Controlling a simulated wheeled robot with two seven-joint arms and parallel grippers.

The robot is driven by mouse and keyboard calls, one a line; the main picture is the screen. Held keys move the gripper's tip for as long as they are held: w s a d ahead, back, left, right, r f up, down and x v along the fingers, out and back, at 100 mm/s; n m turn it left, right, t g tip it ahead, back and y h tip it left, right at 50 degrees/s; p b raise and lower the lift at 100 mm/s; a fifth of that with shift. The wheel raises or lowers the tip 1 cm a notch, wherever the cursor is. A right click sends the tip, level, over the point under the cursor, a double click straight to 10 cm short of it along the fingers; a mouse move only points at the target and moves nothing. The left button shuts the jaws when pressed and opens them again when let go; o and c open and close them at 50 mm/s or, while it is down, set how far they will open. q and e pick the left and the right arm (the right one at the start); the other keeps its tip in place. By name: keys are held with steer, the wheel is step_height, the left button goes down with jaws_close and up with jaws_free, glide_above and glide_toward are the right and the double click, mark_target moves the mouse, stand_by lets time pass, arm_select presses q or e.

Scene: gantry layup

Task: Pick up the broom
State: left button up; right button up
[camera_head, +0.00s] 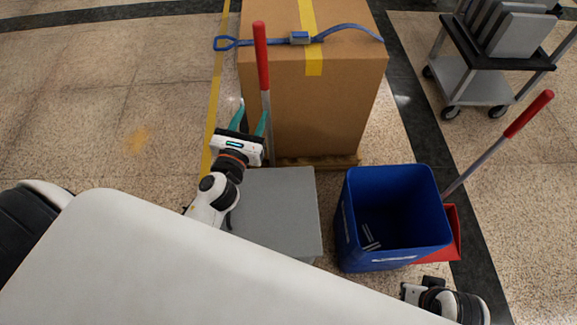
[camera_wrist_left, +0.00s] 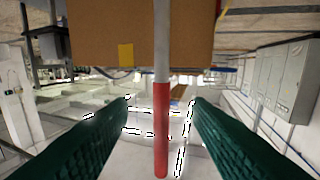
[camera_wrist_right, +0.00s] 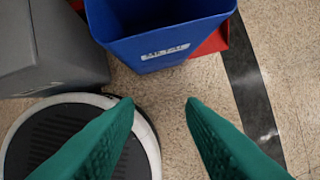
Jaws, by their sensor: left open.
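The broom (camera_head: 263,60), with a red grip and a thin grey pole, stands upright in front of a cardboard box. Its lower end is hidden behind a grey bin. My left gripper (camera_head: 251,110) is open beside the pole in the head view, below the red grip. In the left wrist view the broom (camera_wrist_left: 161,125) shows between the two spread green fingers, without visible finger contact. My right gripper (camera_wrist_right: 160,101) is open and empty above the floor in the right wrist view. Its fingers are not visible in the head view.
The cardboard box (camera_head: 330,110) has a blue strap on top. The grey bin (camera_head: 275,205) and a blue bin (camera_head: 395,250) stand nearer. A red dustpan (camera_head: 455,235) with a long handle is right of the blue bin. A cart (camera_head: 470,75) stands at far right.

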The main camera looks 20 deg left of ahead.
mark_target(263, 87)
arm_select(q)
steer(key=w, duration=0.2)
steer(key=w+a, duration=0.1)
steer(key=w, duration=0.2)
steer(key=shift+w+r, duration=0.1)
steer(key=shift+w, duration=0.6)
steer(key=w, duration=0.4)
steer(key=shift+w+a+r, duration=0.15)
steer(key=shift+w+a, duration=0.05)
steer(key=shift+a, duration=0.15)
steer(key=shift+w, duration=0.3)
steer(key=shift+c, duration=0.2)
arm_select(e)
steer(key=shift+s+a+r, duration=0.1)
steer(key=shift+s+r, duration=0.05)
steer(key=shift+r, duration=0.35)
arm_select(q)
steer(key=c, duration=0.9)
steer(key=shift+r, duration=0.15)
jaws_close()
steer(key=shift+r, duration=0.15)
